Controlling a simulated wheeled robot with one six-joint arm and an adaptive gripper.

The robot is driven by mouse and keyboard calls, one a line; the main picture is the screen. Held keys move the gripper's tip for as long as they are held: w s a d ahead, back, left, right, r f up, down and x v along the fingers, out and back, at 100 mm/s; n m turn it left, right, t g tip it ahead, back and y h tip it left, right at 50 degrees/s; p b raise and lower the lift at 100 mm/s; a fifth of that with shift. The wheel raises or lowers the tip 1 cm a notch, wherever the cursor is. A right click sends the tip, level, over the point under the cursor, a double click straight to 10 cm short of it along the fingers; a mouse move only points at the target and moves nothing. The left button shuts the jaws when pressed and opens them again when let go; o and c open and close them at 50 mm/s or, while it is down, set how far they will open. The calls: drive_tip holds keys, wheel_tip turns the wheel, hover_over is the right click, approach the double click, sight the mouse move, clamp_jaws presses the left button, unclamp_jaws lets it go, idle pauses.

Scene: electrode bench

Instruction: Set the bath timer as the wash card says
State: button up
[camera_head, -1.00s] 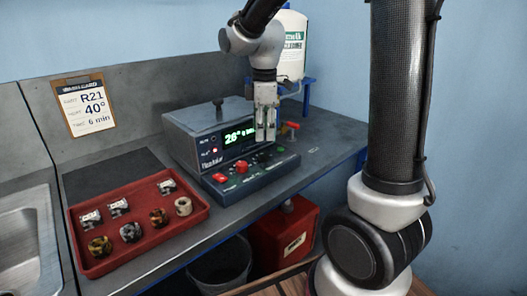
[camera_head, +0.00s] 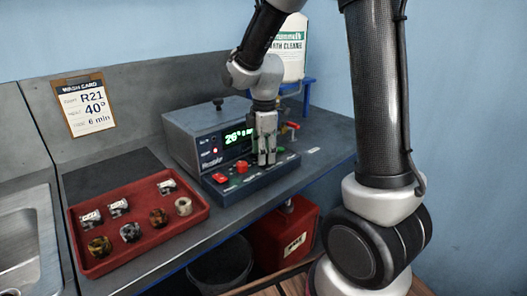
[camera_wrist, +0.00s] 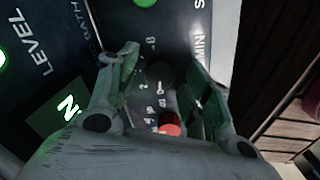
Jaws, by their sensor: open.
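The wash card (camera_head: 84,105) on the back panel reads R21, 40° and 6 min. The grey bath unit (camera_head: 190,135) has a green display (camera_head: 239,136) showing 26° and a sloped control panel (camera_head: 226,195) in front. My gripper (camera_head: 267,162) is open and points down over the right part of this panel. In the wrist view, the fingers of my gripper (camera_wrist: 160,80) stand on either side of a dark round knob (camera_wrist: 160,75) with numbers around it and lettering starting "MIN" beside it. Whether they touch it is unclear, and its setting cannot be read.
A red button (camera_wrist: 170,124) is close to the knob. A red tray (camera_head: 140,252) with several small rolls lies left of the unit. A white cleaner bottle (camera_head: 294,55) stands behind right, and a red-handled valve (camera_head: 293,125) is right of the gripper. A sink (camera_head: 22,250) is far left.

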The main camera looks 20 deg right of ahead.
drive_tip(key=c, duration=1)
drive_tip(key=shift+c, duration=0.2)
drive_tip(key=shift+m, duration=0.3)
drive_tip(key=m, duration=0.9)
drive_tip(key=shift+w, duration=0.1)
drive_tip(key=m, duration=0.3)
drive_tip(key=shift+m, duration=0.3)
drive_tip(key=m, duration=0.3)
drive_tip(key=shift+m, duration=0.3)
drive_tip(key=m, duration=0.7)
drive_tip(key=shift+w+d+g, duration=0.1)
drive_tip(key=shift+d+g, duration=0.05)
drive_tip(key=shift+g, duration=0.15)
